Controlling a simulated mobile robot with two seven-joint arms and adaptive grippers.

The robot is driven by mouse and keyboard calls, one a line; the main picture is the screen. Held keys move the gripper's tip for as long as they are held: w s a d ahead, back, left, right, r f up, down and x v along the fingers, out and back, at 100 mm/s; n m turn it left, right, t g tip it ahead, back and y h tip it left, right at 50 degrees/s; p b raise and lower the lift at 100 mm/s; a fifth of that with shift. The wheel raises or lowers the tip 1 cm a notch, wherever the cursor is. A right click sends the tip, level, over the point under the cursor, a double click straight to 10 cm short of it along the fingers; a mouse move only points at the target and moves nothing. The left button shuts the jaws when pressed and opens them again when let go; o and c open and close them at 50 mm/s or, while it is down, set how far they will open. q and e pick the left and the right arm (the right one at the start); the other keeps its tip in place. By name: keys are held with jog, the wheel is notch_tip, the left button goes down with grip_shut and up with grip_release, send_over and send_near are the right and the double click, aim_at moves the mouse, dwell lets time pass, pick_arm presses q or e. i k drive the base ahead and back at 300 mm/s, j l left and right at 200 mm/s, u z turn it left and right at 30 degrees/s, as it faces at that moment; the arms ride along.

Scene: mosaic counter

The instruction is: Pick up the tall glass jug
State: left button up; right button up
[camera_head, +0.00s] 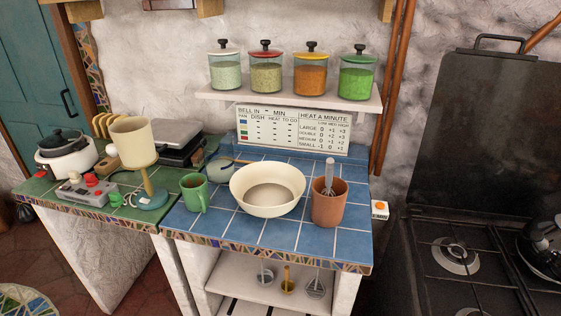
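I cannot make out a tall glass jug in the head view. The glass vessels in sight are lidded jars on the wall shelf: one with pale green contents (225,74), one with olive contents and a red lid (266,76), one with orange contents (310,76) and one with bright green contents (357,79). Neither of my grippers is in view.
The blue tiled counter (240,232) holds a green mug (194,194), a cream bowl (252,203) and a terracotta pot (328,209) with a whisk. A lamp (134,140) and cooker (66,154) crowd the green counter. A stove (490,290) stands right.

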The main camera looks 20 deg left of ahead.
aim_at(217, 149)
jog(key=j+z, duration=0.45)
jog(key=i+j+z, duration=0.1)
jog(key=j+z, duration=0.15)
jog(key=z, duration=0.25)
jog(key=j+z, duration=0.45)
jog(key=k+l, duration=0.05)
jog(key=l, duration=0.05)
